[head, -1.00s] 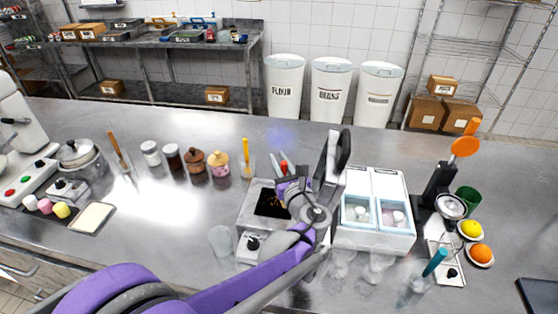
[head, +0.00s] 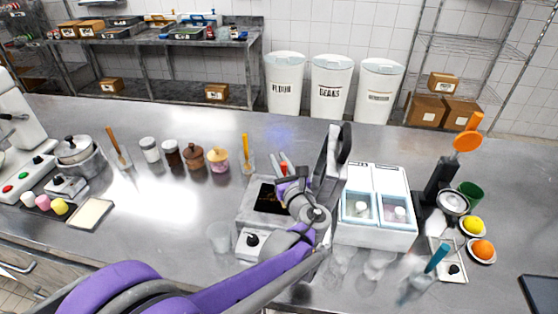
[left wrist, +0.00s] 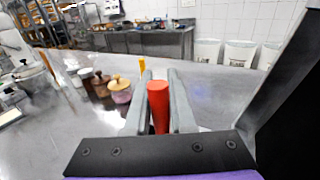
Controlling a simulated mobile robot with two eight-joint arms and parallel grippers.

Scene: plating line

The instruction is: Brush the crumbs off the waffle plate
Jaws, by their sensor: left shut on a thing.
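The waffle iron stands mid-counter, with its dark plate (head: 268,198) facing up and its lid (head: 333,160) raised at the right. My left arm crosses its front, and my left gripper (head: 285,178) is over the far right part of the plate. It is shut on a red handle (left wrist: 158,104), which stands upright between the fingers in the left wrist view. I cannot see the handle's lower end or any bristles, so whether it touches the plate is unclear. Crumbs are too small to make out. My right gripper is out of view.
A white two-lid bin (head: 375,240) stands right of the iron, with clear glasses (head: 378,262) in front. A clear cup (head: 219,237) is at its left. Behind are a yellow-handled tool in a holder (head: 247,162) and jars (head: 193,158). The counter between is clear.

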